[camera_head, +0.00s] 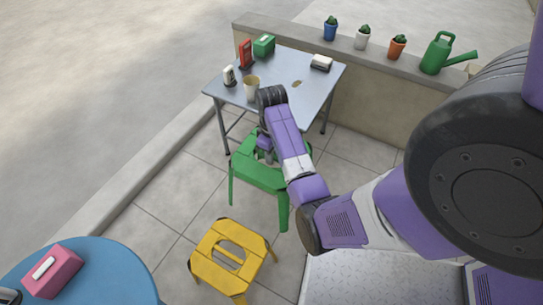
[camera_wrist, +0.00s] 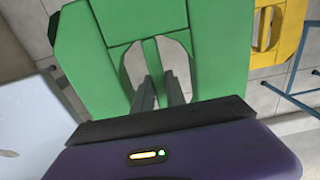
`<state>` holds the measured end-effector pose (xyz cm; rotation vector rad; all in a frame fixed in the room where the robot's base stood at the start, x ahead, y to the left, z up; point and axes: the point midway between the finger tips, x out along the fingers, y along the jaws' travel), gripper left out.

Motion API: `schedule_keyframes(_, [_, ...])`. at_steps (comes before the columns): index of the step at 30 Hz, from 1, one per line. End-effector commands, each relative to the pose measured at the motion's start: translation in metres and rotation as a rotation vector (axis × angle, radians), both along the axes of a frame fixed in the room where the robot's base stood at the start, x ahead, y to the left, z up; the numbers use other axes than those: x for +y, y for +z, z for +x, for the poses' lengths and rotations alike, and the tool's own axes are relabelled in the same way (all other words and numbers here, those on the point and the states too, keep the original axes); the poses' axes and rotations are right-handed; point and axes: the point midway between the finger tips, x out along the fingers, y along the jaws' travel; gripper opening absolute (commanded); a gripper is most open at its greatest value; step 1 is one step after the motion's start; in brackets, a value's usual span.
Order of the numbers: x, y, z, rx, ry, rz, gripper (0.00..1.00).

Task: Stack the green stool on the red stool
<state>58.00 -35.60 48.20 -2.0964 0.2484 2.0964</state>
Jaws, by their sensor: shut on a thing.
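The green stool (camera_head: 257,172) is beside the metal table, its seat upward, with my gripper (camera_head: 266,150) over it. In the wrist view the green seat (camera_wrist: 220,45) fills the middle, and my gripper's two fingers (camera_wrist: 158,90) reach into the oval opening of the seat. My gripper is shut on the stool there. I cannot tell whether its legs touch the floor. My arm hides part of the seat's right side. No red stool shows in either view.
A yellow stool (camera_head: 230,256) stands in front, also in the wrist view (camera_wrist: 267,28). A metal table (camera_head: 307,78) with cup, boxes and dispensers is behind. A round blue table (camera_head: 105,270) with a pink box is front left. A low wall (camera_head: 365,105) bears pots and a watering can.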

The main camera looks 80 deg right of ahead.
Motion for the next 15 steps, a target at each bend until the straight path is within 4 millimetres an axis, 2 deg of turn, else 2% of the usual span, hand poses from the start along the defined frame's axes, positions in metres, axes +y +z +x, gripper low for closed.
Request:
schedule_keyframes(1, [0.000, 0.011, 0.001, -0.002, 0.000, -0.001, 0.00])
schedule_keyframes(15, [0.000, 0.050, 0.000, -0.001, 0.000, 0.000, 0.00])
